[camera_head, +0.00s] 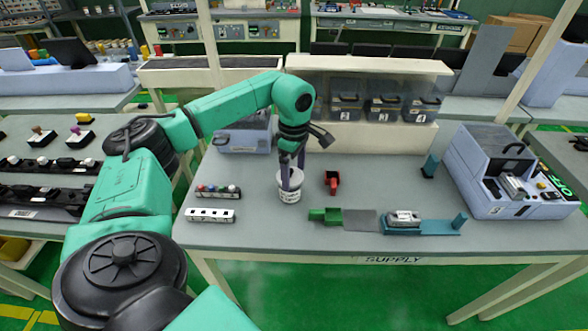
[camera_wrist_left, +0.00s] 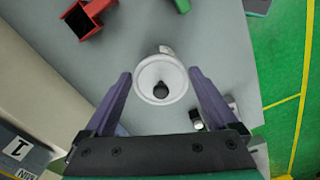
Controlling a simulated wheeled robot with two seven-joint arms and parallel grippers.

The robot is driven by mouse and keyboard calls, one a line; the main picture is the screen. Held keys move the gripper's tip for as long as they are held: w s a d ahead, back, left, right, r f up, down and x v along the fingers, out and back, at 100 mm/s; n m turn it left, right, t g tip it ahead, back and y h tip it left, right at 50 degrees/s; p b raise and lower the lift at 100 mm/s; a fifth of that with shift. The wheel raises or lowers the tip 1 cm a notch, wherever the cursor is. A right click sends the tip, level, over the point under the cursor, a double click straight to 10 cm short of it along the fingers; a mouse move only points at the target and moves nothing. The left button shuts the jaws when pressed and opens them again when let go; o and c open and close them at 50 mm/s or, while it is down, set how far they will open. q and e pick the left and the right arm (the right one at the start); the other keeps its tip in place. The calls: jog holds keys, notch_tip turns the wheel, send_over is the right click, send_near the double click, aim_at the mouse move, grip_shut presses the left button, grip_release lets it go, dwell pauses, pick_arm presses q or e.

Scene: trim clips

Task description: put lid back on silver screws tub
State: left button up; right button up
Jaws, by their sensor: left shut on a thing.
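The silver screws tub (camera_head: 289,195) is a small white cylinder with dark print, upright on the grey table. My left gripper (camera_head: 291,182) points down at its top, with a purple finger on each side. In the left wrist view, a round pale lid (camera_wrist_left: 149,88) with a dark knob at its middle lies between the fingertips of my left gripper (camera_wrist_left: 160,82). The gripper is shut on the lid. A bit of white tub side (camera_wrist_left: 166,49) shows past the lid's edge. The fingers hide whether the lid touches the rim. My right gripper is not in view.
A red scoop-like bin (camera_head: 332,182) stands close to the right of the tub. A green block (camera_head: 325,215) and a blue fixture (camera_head: 440,228) lie further right. Two clip strips, one white (camera_head: 210,215), are at left. Numbered bins (camera_head: 384,108) stand behind.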

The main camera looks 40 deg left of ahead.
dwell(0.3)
pick_arm(q)
jog(key=o, duration=1)
jog(key=shift+c, duration=0.2)
jog(key=shift+r+p, duration=3)
jog(key=shift+r, duration=0.5)
grip_shut()
